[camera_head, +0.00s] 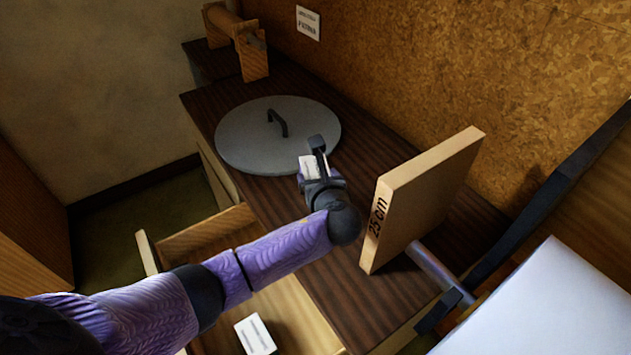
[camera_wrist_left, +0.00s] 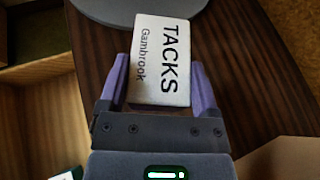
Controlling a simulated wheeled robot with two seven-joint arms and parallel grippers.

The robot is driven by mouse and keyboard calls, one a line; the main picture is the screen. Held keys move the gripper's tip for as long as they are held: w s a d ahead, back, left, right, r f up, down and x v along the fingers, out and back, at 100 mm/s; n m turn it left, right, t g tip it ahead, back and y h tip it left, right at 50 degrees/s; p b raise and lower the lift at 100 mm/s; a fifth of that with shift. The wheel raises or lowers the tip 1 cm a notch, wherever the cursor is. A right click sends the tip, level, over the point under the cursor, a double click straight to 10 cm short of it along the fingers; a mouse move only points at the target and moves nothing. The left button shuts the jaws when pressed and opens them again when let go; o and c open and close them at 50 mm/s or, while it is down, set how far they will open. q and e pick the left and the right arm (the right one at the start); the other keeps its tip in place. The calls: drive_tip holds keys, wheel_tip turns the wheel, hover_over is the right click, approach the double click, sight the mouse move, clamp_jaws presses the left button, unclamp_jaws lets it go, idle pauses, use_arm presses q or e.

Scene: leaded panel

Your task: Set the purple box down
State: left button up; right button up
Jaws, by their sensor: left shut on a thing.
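My left gripper (camera_head: 316,160) is shut on a small box (camera_head: 307,167) above the dark wooden worktop (camera_head: 385,160). In the left wrist view the box (camera_wrist_left: 160,60) sits between the two purple fingers and reads "TACKS" and "Gambrook". The face that shows is white with black print, and I see no purple on it. I cannot tell whether its underside touches the worktop. My right gripper is not in view.
A round grey lid (camera_head: 255,140) with a dark handle lies just beyond the gripper. A thick board marked "25 cm" (camera_head: 420,195) stands to the right. An open drawer (camera_head: 290,310) with a white card (camera_head: 255,334) is below. A wooden stand (camera_head: 253,60) is at the back.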

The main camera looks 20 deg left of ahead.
use_arm(q)
wheel_tip(320, 180, down, 7)
drive_tip(key=b, duration=0.3)
drive_tip(key=shift+r, duration=0.2)
drive_tip(key=shift+f, duration=0.3)
drive_tip(key=shift+r, duration=0.25)
drive_tip(key=o, duration=1.2)
drive_tip(key=shift+f, duration=0.1)
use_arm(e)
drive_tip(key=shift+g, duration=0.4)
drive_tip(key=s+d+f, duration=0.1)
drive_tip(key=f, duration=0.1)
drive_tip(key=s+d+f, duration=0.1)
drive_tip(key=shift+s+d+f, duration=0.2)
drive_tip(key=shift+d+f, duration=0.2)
use_arm(q)
drive_tip(key=shift+s+r, duration=0.1)
drive_tip(key=shift+r, duration=0.15)
drive_tip(key=p+v, duration=0.5)
drive_tip(key=v, duration=0.6)
drive_tip(key=shift+s+d+p, duration=0.3)
drive_tip(key=shift+d+p, duration=0.05)
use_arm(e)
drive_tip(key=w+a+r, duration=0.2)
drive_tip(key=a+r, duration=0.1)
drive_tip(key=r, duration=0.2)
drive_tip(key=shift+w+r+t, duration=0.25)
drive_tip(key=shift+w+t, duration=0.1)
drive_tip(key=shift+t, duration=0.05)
